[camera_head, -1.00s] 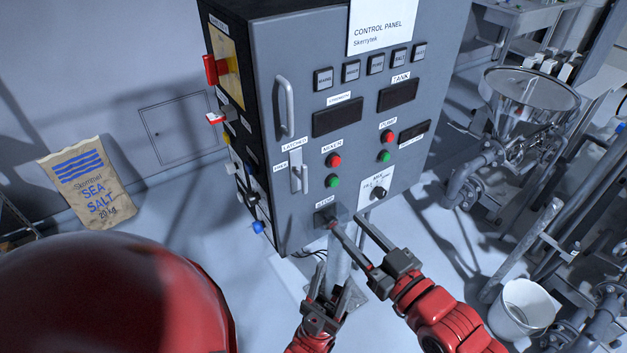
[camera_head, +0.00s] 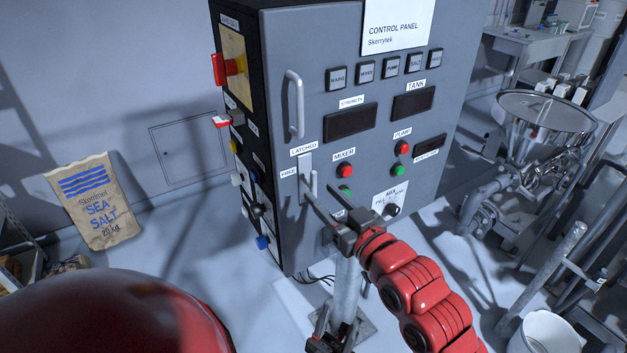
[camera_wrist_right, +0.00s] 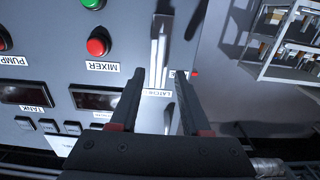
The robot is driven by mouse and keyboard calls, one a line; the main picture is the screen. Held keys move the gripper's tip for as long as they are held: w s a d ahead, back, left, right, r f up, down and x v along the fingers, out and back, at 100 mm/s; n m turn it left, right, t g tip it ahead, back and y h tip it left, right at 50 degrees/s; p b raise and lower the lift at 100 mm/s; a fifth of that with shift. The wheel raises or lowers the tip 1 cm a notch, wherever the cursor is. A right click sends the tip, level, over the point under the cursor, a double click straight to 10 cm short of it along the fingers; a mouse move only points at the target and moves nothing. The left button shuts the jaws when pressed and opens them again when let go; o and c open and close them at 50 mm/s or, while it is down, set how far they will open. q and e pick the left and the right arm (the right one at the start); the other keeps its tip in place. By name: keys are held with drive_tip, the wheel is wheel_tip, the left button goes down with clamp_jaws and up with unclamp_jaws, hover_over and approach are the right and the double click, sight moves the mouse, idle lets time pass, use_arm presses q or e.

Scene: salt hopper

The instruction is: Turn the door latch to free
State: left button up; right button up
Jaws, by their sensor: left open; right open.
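The door latch (camera_head: 306,178) is a pale upright plate and lever on the front of the grey cabinet (camera_head: 270,110). The LATCHED label (camera_head: 303,149) is above it and the FREE label (camera_head: 288,173) is to its left. The lever stands vertical. My right gripper (camera_head: 320,190) is open just in front of the latch's lower part. In the right wrist view, which is upside down, the latch (camera_wrist_right: 158,48) shows beyond and between the open fingertips (camera_wrist_right: 162,72); I cannot tell whether they touch it. My left gripper (camera_head: 333,325) is open and low, below the cabinet.
A fixed door handle (camera_head: 294,104) is above the latch. Red and green mixer buttons (camera_head: 344,171) and a mode knob (camera_head: 392,209) are to its right. A red switch (camera_head: 219,69) juts from the cabinet's side. A salt sack (camera_head: 95,205) stands by the wall.

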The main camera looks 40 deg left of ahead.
sight(315, 186)
drive_tip(key=shift+p+x, duration=0.4)
drive_tip(key=shift+x, duration=1.95)
clamp_jaws()
